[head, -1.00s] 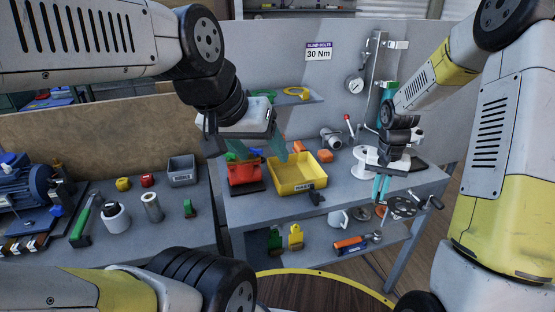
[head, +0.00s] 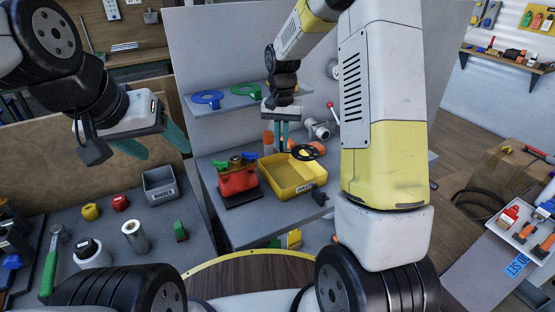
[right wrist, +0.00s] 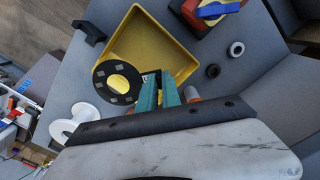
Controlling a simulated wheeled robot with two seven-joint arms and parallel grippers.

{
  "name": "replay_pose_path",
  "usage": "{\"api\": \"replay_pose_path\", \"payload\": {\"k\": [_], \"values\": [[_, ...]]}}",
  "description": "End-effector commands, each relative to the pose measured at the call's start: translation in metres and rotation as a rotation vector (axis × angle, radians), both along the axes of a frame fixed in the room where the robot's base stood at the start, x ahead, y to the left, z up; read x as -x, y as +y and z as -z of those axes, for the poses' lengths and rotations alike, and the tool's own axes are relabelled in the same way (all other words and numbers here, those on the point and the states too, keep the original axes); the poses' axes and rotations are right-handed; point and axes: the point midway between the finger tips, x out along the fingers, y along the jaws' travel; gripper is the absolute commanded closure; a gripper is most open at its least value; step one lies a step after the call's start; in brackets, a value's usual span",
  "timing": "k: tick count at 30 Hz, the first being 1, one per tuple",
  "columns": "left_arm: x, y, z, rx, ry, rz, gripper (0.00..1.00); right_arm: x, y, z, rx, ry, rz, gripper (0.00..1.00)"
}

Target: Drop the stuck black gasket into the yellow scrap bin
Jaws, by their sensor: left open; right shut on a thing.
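The yellow scrap bin (head: 318,183) stands on the bench, and it also shows in the right wrist view (right wrist: 172,38). My right gripper (head: 283,142) is at the bin's far side, pointing down. It is shut on the black gasket (head: 306,152), a flat ring with grey square patches. In the right wrist view, the gasket (right wrist: 103,86) sticks out to the left of the green fingers (right wrist: 158,92) and overlaps the bin's corner and edge. Its gripped part is mostly hidden. My left gripper (head: 158,146) is open and empty, left of the bin.
A white spool (right wrist: 72,124) lies near the gasket in the right wrist view. A shelf with blue (head: 207,97) and green (head: 246,90) rings is behind. A grey bin (head: 160,186) is at left.

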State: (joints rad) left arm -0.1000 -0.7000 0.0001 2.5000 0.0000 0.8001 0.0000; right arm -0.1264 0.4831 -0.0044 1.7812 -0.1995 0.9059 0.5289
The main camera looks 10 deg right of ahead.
Motion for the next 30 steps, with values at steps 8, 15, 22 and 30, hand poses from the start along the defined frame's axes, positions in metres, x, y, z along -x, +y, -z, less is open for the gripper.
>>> {"api": "replay_pose_path", "payload": {"k": [8,15,22,30], "values": [[0.0,0.0,0.0,0.0,0.0,0.0,0.34,0.001,0.0,0.034,0.001,0.003,-0.001,1.0],[0.0,0.0,0.0,0.0,0.0,0.0,0.34,0.0,0.0,0.049,0.001,0.001,-0.001,1.0],[0.0,0.0,0.0,0.0,0.0,0.0,0.34,0.0,0.0,0.051,0.0,0.0,-0.001,1.0],[0.0,0.0,0.0,0.0,0.0,0.0,0.34,0.0,0.0,0.051,0.0,0.001,-0.001,0.67]]}}
